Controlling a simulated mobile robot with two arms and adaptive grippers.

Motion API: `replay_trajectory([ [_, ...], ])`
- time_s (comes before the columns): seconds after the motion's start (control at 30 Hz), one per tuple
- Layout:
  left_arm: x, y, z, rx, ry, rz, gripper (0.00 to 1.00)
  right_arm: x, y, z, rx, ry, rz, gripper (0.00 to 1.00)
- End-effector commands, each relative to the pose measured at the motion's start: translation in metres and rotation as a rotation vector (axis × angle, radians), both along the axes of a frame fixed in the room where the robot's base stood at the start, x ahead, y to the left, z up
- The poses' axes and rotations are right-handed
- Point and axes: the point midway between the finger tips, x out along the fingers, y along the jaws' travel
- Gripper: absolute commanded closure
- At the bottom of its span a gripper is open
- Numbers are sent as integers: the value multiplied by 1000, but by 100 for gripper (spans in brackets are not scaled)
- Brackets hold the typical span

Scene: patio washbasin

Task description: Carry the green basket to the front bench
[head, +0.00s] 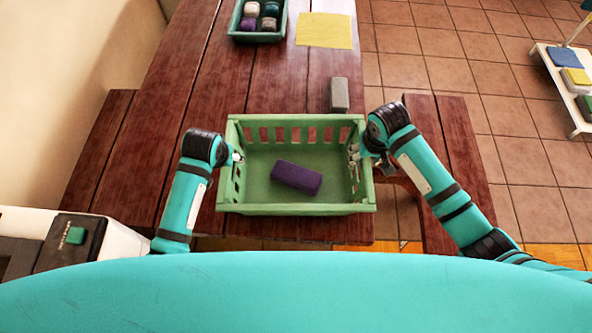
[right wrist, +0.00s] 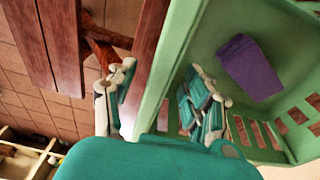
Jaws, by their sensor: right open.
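The green basket (head: 295,209) stands upright at the near end of the dark red-brown wooden table (head: 190,100), with a purple block (head: 297,177) lying inside. My right gripper (head: 362,160) is at the basket's right side wall. In the right wrist view its open fingers (right wrist: 160,97) straddle the basket wall (right wrist: 180,60), one outside and one inside; the purple block (right wrist: 250,68) shows beyond. My left gripper (head: 238,157) is at the left side wall; its fingers are too small to tell open or shut. A wooden bench (head: 455,150) runs along the table's right side; another bench (head: 98,150) is at left.
A grey block (head: 340,94) lies behind the basket's right corner. A yellow sheet (head: 324,31) and a green tray (head: 256,36) with several balls are farther back. A white rack (head: 560,82) stands on the tiled floor at right. A wall (head: 70,80) bounds the left.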

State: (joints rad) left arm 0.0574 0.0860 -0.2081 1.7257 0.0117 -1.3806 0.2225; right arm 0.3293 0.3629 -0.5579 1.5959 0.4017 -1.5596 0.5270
Motion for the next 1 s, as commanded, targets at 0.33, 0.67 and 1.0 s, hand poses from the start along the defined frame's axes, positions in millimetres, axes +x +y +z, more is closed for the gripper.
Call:
replay_trajectory([
  [0.33, 0, 0, 0, 0, 0, 0, 71, 0, 0, 0, 0, 1, -1, 72],
  [0.67, 0, 1, 0, 1, 0, 0, 100, 0, -1, 0, -2, 0, 0, 100],
  [1.0, 1, 1, 2, 4, -2, -1, 100, 1, -2, 2, -4, -1, 0, 100],
])
